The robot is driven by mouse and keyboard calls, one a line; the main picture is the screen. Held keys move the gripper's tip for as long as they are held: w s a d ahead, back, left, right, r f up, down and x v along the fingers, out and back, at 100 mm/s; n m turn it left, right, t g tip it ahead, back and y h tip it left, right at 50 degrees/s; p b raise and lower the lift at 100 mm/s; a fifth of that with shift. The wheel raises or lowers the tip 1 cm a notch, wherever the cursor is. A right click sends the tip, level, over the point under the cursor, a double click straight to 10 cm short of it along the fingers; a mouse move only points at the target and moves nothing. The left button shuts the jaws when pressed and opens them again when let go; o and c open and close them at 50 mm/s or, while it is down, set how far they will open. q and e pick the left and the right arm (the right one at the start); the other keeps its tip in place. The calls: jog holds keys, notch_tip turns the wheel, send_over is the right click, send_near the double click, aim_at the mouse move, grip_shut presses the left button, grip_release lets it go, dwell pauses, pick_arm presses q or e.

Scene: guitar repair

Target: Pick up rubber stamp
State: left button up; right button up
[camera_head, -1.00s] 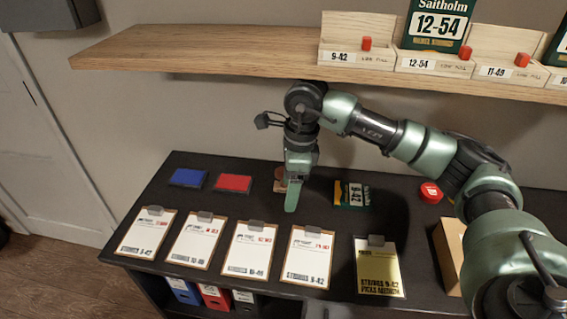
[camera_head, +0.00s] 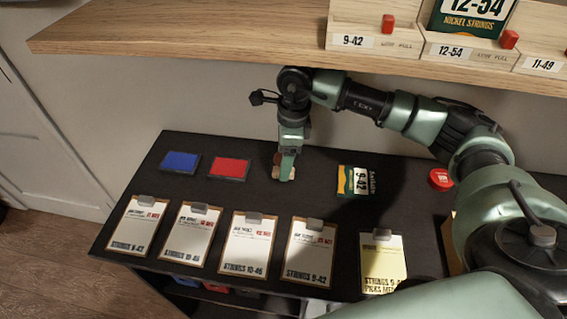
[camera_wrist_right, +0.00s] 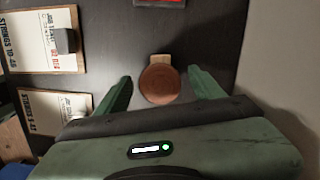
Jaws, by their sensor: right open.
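The rubber stamp (camera_wrist_right: 160,83) has a round brown wooden handle on a lighter wooden base. In the right wrist view it stands between the two fingers of my right gripper (camera_wrist_right: 160,76), which is open, with a gap on each side. In the head view my right gripper (camera_head: 287,168) points down over the black bench and partly covers the stamp (camera_head: 278,160). My left gripper is not in view.
A blue ink pad (camera_head: 181,161) and a red ink pad (camera_head: 230,168) lie left of the stamp. Several clipboards (camera_head: 247,245) line the front edge. A string packet (camera_head: 356,181) and a red round item (camera_head: 441,179) lie to the right. A wooden shelf (camera_head: 200,40) hangs above.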

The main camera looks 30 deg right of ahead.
jog(key=shift+w+a+f, duration=0.1)
jog(key=shift+a+f, duration=0.05)
jog(key=shift+f, duration=0.45)
jog(key=shift+a+f, duration=0.1)
jog(key=shift+f, duration=0.8)
jog(key=shift+c, duration=0.9)
jog(key=c, duration=1.2)
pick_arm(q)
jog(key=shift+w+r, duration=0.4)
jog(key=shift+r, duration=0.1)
pick_arm(e)
jog(key=shift+c, duration=0.2)
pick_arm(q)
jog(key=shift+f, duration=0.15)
pick_arm(e)
jog(key=shift+r, duration=0.1)
